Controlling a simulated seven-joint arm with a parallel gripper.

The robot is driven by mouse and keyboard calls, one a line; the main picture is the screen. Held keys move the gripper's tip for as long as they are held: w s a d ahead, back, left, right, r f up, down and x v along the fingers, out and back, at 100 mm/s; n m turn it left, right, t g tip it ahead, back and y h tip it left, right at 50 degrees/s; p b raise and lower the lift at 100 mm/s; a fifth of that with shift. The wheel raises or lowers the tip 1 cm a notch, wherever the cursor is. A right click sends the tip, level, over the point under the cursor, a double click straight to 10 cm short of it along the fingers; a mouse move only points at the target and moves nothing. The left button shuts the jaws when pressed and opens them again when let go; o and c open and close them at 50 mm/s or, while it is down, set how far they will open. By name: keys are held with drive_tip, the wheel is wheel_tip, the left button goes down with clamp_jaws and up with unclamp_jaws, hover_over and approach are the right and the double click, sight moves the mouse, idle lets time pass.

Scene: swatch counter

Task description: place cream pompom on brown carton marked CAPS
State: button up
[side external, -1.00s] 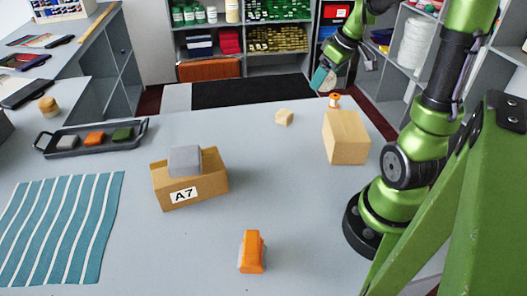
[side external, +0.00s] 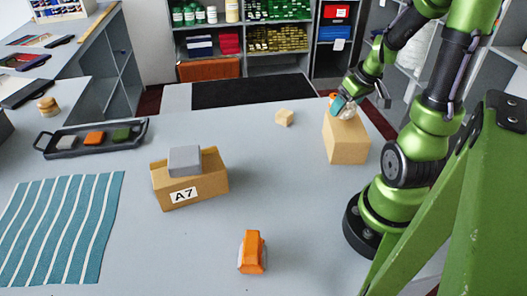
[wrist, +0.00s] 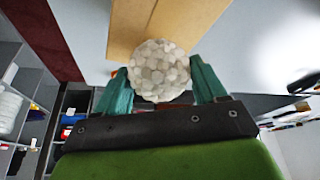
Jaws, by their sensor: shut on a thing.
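The cream pompom (wrist: 159,70) is a pale, knobbly ball between the teal fingers of my gripper (wrist: 160,88) in the wrist view. My gripper (side external: 344,108) is shut on it. In the side view the pompom (side external: 348,113) shows only partly, at the top of a plain brown carton (side external: 346,142) at the right of the table. I cannot tell whether it touches the carton. This carton (wrist: 158,28) also shows beyond the pompom in the wrist view. No CAPS marking is visible on it from here.
Another brown carton (side external: 192,188), marked A7, holds a grey block (side external: 185,160). A dark tray (side external: 92,139) and a striped cloth (side external: 62,230) lie left.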

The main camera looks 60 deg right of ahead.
drive_tip(key=shift+f, duration=0.2)
drive_tip(key=o, duration=1)
drive_tip(key=shift+r, duration=0.2)
